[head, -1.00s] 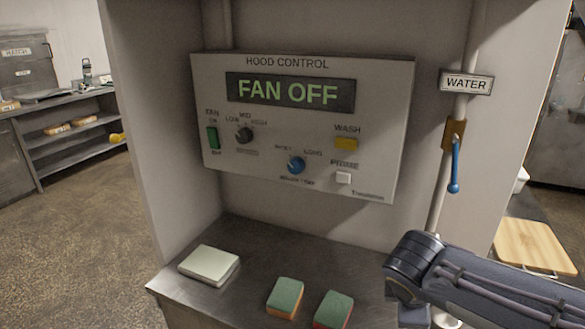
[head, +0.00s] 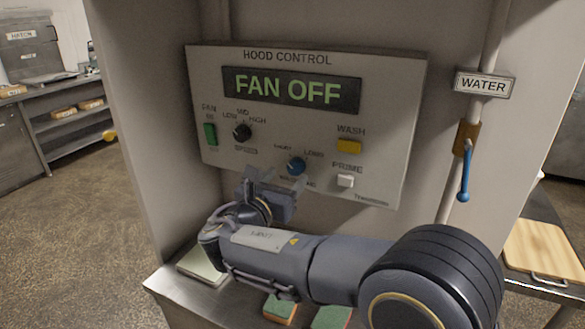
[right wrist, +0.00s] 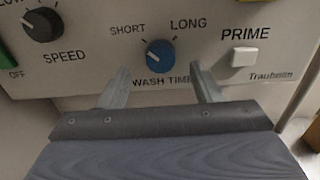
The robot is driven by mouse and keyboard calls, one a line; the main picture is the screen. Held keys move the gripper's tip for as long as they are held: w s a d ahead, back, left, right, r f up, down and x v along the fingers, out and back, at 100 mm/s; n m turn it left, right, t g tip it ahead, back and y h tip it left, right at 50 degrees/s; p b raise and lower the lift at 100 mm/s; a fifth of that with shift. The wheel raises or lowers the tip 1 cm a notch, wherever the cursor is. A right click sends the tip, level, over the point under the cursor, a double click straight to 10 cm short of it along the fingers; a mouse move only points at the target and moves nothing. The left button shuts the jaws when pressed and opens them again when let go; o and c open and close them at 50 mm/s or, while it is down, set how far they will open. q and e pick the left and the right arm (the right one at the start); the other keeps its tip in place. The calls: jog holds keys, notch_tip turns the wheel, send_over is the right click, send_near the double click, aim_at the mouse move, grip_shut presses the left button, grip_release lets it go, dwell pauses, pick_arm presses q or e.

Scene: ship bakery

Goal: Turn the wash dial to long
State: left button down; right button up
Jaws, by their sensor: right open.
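The blue wash time dial (head: 296,167) sits low on the hood control panel (head: 390,105). In the right wrist view the dial (right wrist: 160,57) has SHORT printed at its upper left and LONG at its upper right. Its pale pointer mark appears on the left, towards the SHORT side. My right gripper (head: 272,182) is in front of the panel, just below the dial in the head view. In the right wrist view its open fingers (right wrist: 163,78) point at the panel, one to each side below the dial, with nothing between them. My left gripper is not in view.
The black speed dial (head: 242,132), green fan switch (head: 210,134), yellow wash button (head: 349,146) and white prime button (head: 346,181) surround the dial. The display reads FAN OFF. A blue-handled water valve (head: 465,175) is at the right. Sponges (head: 281,308) lie on the shelf below.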

aim_at(293, 170)
jog(key=x, duration=0.4)
jog(key=shift+p, duration=0.35)
jog(key=c, duration=1)
